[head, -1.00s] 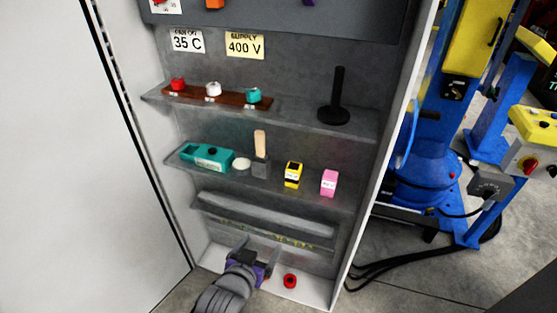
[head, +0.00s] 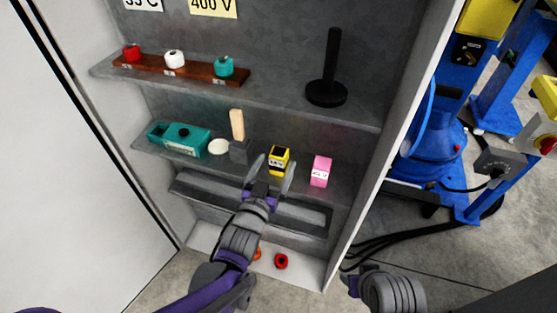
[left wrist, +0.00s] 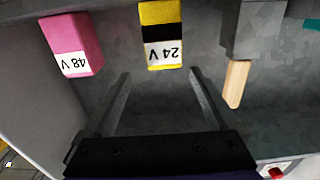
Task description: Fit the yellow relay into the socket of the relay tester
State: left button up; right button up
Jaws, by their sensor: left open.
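The yellow relay (head: 279,161), with a black band and a white 24 V label, stands on the middle shelf. In the left wrist view the relay (left wrist: 161,35) is upside down, just beyond and between the fingertips. My left gripper (head: 273,172) is open and empty in front of it, one finger toward each side; I see no contact. The teal box (head: 187,141) on the same shelf, with a black knob and a recess at its left end, looks like the relay tester. The recess's inside is unclear. My right gripper (head: 365,281) is partly in view at the bottom right.
A pink 48 V block (head: 321,171) stands right of the relay. A grey block with a wooden handle (head: 238,125) and a white disc (head: 219,146) lie between relay and teal box. The upper shelf (head: 285,98) is above; the cabinet's side wall (head: 400,150) is at right.

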aim_at(276, 159)
pick_arm(q)
jog(key=x, duration=0.5)
jog(key=shift+w+a+f, duration=0.2)
jog(key=shift+w+f, duration=0.05)
jog(key=shift+w, duration=0.15)
grip_shut()
